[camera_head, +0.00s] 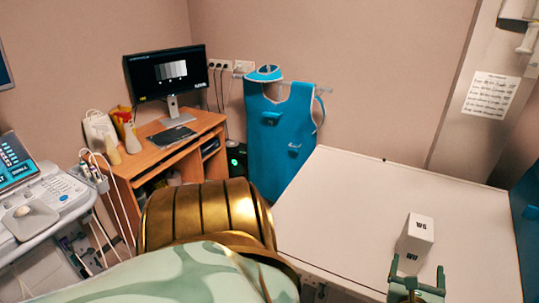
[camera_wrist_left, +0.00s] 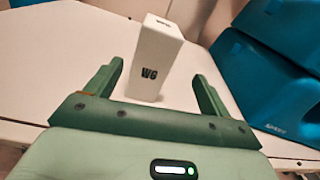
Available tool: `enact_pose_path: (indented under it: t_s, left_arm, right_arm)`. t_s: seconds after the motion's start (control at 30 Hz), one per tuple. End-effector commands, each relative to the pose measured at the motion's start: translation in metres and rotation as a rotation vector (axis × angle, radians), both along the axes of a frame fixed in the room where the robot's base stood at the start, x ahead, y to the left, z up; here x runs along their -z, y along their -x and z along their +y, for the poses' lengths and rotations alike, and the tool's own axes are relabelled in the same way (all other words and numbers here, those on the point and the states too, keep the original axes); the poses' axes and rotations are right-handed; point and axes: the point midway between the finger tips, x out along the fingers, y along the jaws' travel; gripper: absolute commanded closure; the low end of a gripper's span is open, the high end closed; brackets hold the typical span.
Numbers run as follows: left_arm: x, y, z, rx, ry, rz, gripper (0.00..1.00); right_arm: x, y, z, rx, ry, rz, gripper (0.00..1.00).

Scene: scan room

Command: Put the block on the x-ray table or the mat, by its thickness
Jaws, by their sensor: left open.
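The white block (camera_head: 416,238) is marked W6 and stands on the white table (camera_head: 330,215) at the right of the head view. In the left wrist view the block (camera_wrist_left: 156,60) stands upright, its W6 face towards the camera. My left gripper (camera_head: 417,267) is open, at the near side of the block. In the left wrist view the open left gripper (camera_wrist_left: 158,72) has one finger to each side of the block, with gaps on both sides. I cannot tell whether the fingertips reach past its near face. I see no mat. My right gripper is not in view.
A blue apron (camera_head: 278,135) hangs behind the table's far left corner. A wooden desk (camera_head: 165,150) with a monitor (camera_head: 167,72) and an ultrasound machine (camera_head: 45,205) stand left. Blue padded objects (camera_wrist_left: 265,80) are at the right. The table around the block is clear.

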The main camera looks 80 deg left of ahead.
Motion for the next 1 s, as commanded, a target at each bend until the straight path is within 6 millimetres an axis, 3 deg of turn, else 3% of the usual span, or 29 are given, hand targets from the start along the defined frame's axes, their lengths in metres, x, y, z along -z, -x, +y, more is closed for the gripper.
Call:
enact_pose_path:
  t_s: [0.17, 0.3, 0.4, 0.57, 0.67, 0.77, 0.87, 0.9, 1.0]
  left_arm:
    - [0.009, 0.0, -0.037, 0.129, 0.546, -0.244, 0.18]
    - [0.026, 0.008, -0.082, 0.186, 1.113, -0.421, 0.18]
    - [0.075, 0.025, -0.104, 0.112, 1.404, -0.423, 0.18]
    - [0.16, 0.063, -0.113, -0.071, 1.591, -0.347, 0.18]
    - [0.217, 0.102, -0.115, -0.225, 1.677, -0.294, 0.18]
    - [0.28, 0.16, -0.115, -0.437, 1.759, -0.249, 0.18]
    - [0.342, 0.243, -0.111, -0.721, 1.818, -0.23, 0.18]
    - [0.362, 0.279, -0.109, -0.842, 1.828, -0.236, 0.18]
    - [0.395, 0.361, -0.101, -1.105, 1.82, -0.272, 0.18]
  right_arm:
    - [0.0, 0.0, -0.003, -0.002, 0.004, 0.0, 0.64]
    - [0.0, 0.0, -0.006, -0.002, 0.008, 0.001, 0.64]
    - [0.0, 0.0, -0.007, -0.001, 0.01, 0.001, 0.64]
    - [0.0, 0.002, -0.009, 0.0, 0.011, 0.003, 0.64]
    - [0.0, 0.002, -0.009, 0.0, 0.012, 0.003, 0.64]
    - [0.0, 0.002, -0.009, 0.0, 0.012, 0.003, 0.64]
    - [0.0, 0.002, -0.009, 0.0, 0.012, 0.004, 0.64]
    - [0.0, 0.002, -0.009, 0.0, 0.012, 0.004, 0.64]
    - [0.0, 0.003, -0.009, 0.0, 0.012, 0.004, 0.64]
